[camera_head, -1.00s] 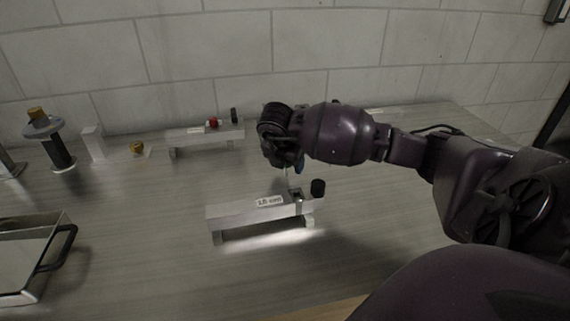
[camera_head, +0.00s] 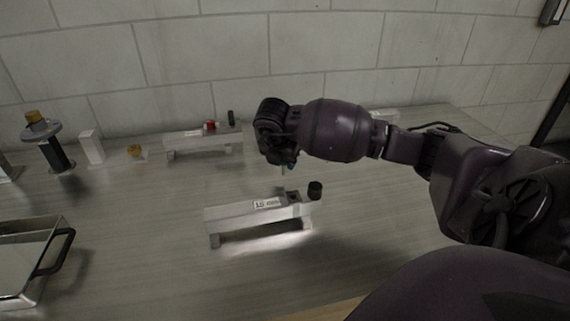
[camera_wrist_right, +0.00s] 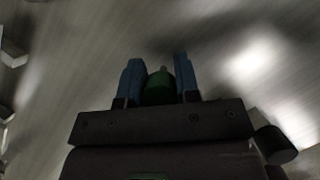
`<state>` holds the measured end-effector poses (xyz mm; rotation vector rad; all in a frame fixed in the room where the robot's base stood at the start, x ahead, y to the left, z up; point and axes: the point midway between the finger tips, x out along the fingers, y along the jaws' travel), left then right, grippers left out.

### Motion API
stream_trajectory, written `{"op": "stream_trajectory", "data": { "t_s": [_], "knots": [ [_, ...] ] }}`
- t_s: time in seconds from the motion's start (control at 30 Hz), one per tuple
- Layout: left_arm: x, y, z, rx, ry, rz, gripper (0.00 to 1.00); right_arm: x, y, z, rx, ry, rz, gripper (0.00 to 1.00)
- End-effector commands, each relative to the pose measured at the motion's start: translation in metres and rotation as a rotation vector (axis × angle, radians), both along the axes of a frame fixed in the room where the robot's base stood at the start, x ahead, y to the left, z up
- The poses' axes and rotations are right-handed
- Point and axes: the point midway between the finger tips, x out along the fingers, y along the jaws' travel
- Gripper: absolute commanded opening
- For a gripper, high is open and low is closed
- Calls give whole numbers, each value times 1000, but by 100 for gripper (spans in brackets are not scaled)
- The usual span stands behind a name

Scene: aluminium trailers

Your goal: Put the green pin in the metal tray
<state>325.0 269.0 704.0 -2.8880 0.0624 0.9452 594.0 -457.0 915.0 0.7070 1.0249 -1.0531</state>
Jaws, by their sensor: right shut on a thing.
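The green pin (camera_wrist_right: 160,88) is held between the two blue fingertips of my right gripper (camera_wrist_right: 158,80) in the right wrist view, with its pale tip showing at the far end. In the head view the right gripper (camera_head: 285,165) hangs above and behind the near metal trailer (camera_head: 235,217), near its right end; the pin's end shows only faintly below it. The metal tray (camera_head: 15,262) stands at the lower left of the head view, cut off by the frame edge, with a black handle (camera_head: 57,252) facing right. My left gripper is not in view.
A second trailer (camera_head: 190,146) with red and black pins stands at the back. A white block (camera_head: 92,147), a small yellow piece (camera_head: 135,152) and a black post (camera_head: 57,157) stand left. The table between tray and trailers is clear.

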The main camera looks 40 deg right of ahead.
Motion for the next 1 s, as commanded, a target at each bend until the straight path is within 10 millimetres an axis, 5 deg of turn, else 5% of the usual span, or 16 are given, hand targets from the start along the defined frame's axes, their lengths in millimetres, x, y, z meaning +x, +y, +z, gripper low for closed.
{"op": "stream_trajectory", "data": {
  "t_s": [0.6, 1.0],
  "knots": [
    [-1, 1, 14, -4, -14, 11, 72, 0, 0, 149, -1, -5, 1, 4],
    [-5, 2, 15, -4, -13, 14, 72, 0, 0, 183, -1, -1, 0, 4]
  ]
}}
